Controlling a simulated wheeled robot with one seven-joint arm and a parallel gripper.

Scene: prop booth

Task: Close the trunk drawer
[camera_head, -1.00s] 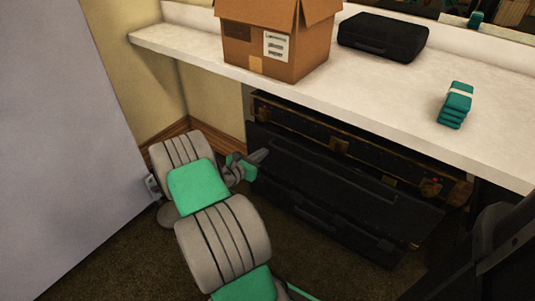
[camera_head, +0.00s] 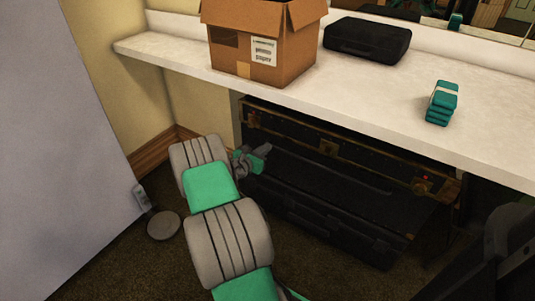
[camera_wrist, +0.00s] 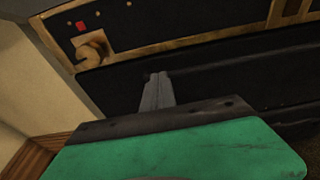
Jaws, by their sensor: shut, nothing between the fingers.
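The black trunk with brass-coloured trim (camera_head: 345,150) stands under the white counter. Its black drawer (camera_head: 330,220) sticks out from the front, below the trimmed band. In the wrist view the trunk's trimmed upper part (camera_wrist: 180,28) and a dark front below it fill the upper picture. My gripper (camera_head: 262,152) is at the left end of the drawer, close to the trunk's front. In the wrist view my gripper's fingers (camera_wrist: 155,90) are together, with nothing between them, and point at the dark front. I cannot tell whether they touch it.
The white counter (camera_head: 390,120) overhangs the trunk. On it are a cardboard box (camera_head: 262,45), a black case (camera_head: 367,40) and a teal bundle (camera_head: 441,103). A grey panel (camera_head: 60,130) stands at left. A black chair-like thing (camera_head: 500,260) is at lower right. Brown carpet (camera_head: 115,255) is open at lower left.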

